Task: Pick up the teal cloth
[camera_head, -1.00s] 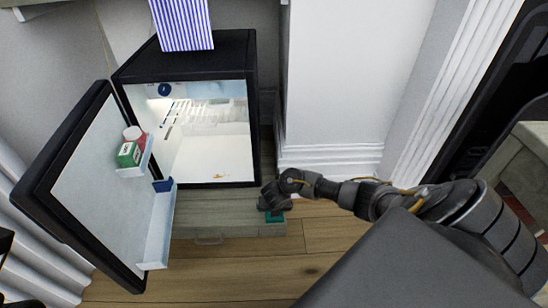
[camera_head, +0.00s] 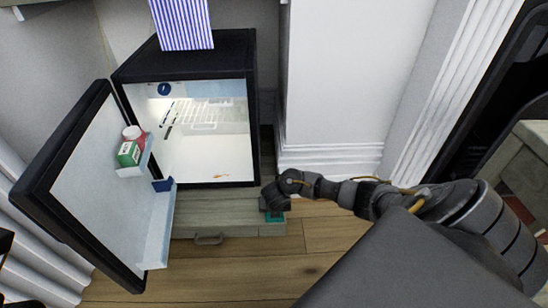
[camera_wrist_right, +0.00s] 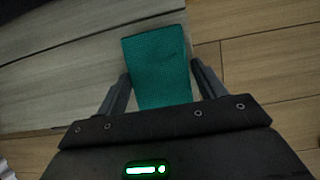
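The teal cloth (camera_wrist_right: 156,66) lies over the edge of the low grey wooden stand below the open fridge. It fills the space between the two fingers of my right gripper (camera_wrist_right: 162,85) in the right wrist view. The fingers are apart, one on each side of the cloth, with small gaps. In the head view a small piece of the cloth (camera_head: 275,217) shows below my right gripper (camera_head: 273,200), which hides the rest. My left gripper is not in view.
A small black fridge (camera_head: 215,57) stands on the grey wooden stand (camera_head: 225,222), its door (camera_head: 104,185) open to the left. A striped box (camera_head: 182,22) is on top. White wall and baseboard lie behind my right arm; wooden floor in front is clear.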

